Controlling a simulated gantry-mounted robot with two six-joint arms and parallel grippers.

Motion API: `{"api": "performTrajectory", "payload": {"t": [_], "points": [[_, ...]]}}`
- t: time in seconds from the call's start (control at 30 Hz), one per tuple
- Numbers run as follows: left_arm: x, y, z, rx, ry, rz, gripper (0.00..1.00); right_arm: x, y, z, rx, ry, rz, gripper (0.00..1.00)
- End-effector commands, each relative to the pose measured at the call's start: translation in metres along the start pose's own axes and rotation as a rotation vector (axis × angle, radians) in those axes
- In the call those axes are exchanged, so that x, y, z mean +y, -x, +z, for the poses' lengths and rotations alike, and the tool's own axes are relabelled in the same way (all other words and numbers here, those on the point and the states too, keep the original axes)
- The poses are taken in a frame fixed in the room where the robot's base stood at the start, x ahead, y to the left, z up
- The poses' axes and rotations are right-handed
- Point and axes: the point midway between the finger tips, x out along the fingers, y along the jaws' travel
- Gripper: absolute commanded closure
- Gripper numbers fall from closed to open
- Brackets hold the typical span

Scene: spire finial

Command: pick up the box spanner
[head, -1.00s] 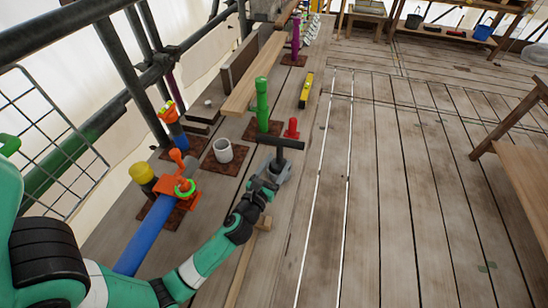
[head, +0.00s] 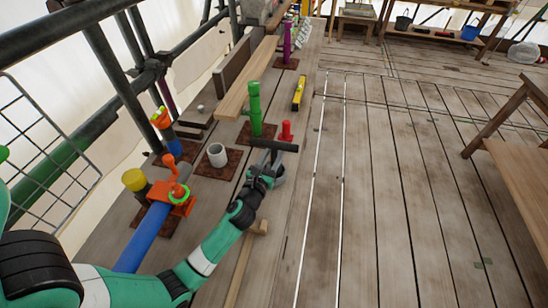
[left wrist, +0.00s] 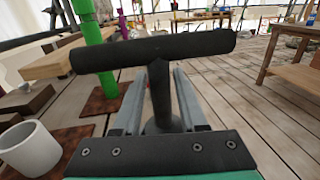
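The box spanner (head: 273,145), as I take it, is a black T-shaped tool with a long crossbar and a thin upright stem. It stands upright at the middle of the head view, in or on a grey base that my gripper partly covers. In the left wrist view its crossbar (left wrist: 155,50) spans the picture above my fingers. My left gripper (head: 268,172) is at the stem, below the crossbar. In the left wrist view the fingers (left wrist: 166,82) stand on either side of the stem, with a narrow gap at the right finger. My right gripper is not in view.
A green post (head: 255,108) and a red peg (head: 286,131) stand just behind the spanner. A white cup (head: 217,155) is to the left, near an orange clamp (head: 179,195) on a blue pipe (head: 142,237).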

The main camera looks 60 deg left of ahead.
Motion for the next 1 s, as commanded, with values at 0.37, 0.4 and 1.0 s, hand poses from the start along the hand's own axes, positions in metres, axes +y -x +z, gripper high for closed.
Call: {"api": "performTrajectory", "payload": {"t": [0.37,0.4,1.0], "points": [[0.0,0.0002,-0.0001,0.0,0.0,0.0,1.0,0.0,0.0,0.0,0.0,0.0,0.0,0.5],[0.0,0.0002,-0.0001,0.0,0.0,0.0,1.0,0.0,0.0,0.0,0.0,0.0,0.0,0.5],[-0.0001,0.0003,-0.0002,0.0,0.0,0.0,1.0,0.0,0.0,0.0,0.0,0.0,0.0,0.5]]}}
